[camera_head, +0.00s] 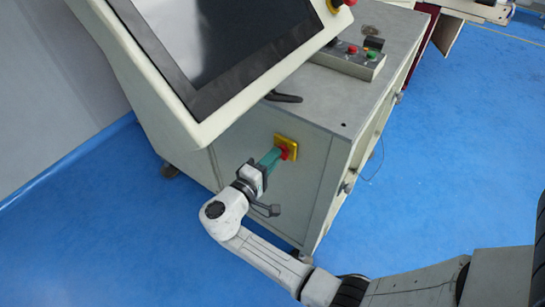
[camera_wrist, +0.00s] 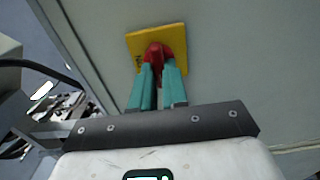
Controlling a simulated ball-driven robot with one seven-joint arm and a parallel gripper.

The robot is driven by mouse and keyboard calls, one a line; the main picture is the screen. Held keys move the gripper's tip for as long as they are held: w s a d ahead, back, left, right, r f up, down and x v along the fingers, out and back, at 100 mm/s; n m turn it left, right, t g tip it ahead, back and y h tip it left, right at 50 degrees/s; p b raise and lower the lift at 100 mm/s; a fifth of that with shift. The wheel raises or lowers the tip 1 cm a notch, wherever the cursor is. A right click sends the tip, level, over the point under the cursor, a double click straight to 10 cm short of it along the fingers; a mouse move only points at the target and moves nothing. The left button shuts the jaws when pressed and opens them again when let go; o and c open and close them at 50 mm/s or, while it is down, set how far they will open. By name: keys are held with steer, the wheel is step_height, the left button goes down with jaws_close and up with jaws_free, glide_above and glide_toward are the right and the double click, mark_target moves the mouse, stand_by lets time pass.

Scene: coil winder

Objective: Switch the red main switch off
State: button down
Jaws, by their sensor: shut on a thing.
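The red main switch (camera_head: 285,150) is a red knob on a yellow square plate (camera_head: 292,142) on the side panel of the grey cabinet. In the wrist view the red knob (camera_wrist: 155,54) stands in front of the yellow plate (camera_wrist: 174,37). My gripper (camera_head: 276,157) reaches the knob from the lower left, and its green fingers (camera_wrist: 158,72) sit on either side of it, shut on it. The fingers partly hide the knob, so its exact turn is hard to read.
A large tilted screen (camera_head: 225,45) in a cream housing overhangs the cabinet above my gripper. A control box (camera_head: 350,58) with red and green buttons is on the cabinet top (camera_head: 330,105). The blue floor (camera_head: 430,170) is clear to the right.

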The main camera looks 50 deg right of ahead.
steer(key=c, duration=1.1)
jaws_free()
steer(key=shift+c, duration=0.2)
steer(key=a+b, duration=0.1)
steer(key=a, duration=1)
steer(key=shift+s, duration=0.15)
steer(key=shift+d, duration=0.1)
